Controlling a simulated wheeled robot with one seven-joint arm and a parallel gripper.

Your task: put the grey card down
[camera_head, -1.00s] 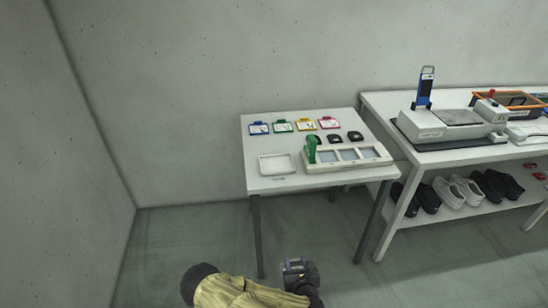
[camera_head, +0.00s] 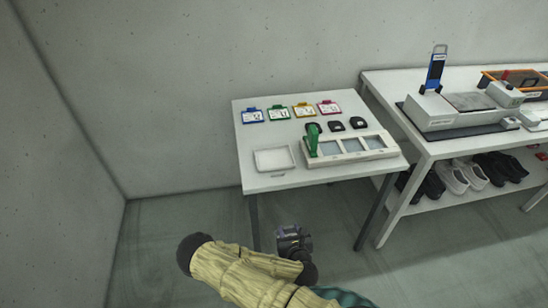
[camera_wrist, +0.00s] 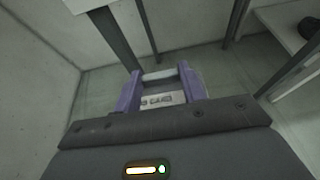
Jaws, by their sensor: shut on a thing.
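In the wrist view, my gripper (camera_wrist: 160,84) has its two purple fingers shut on the grey card (camera_wrist: 160,101), a pale flat piece with darker marks. The card sits between the fingers, above the floor. In the head view, my gripper (camera_head: 293,236) is low in front of the small white table (camera_head: 225,193), below its top. I cannot make out the card in that view. On the table are a white-rimmed tray (camera_head: 274,170) at the front left and a long frame with three compartments (camera_head: 352,158), a green upright piece (camera_head: 312,139) at its left end.
Several coloured cards, including a blue one (camera_head: 252,116), line the table's back. Black items (camera_head: 335,126) lie behind the frame. A second table (camera_head: 400,90) with a machine (camera_head: 440,110) stands right, shoes (camera_head: 452,178) on its lower shelf. Table legs stand near my gripper.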

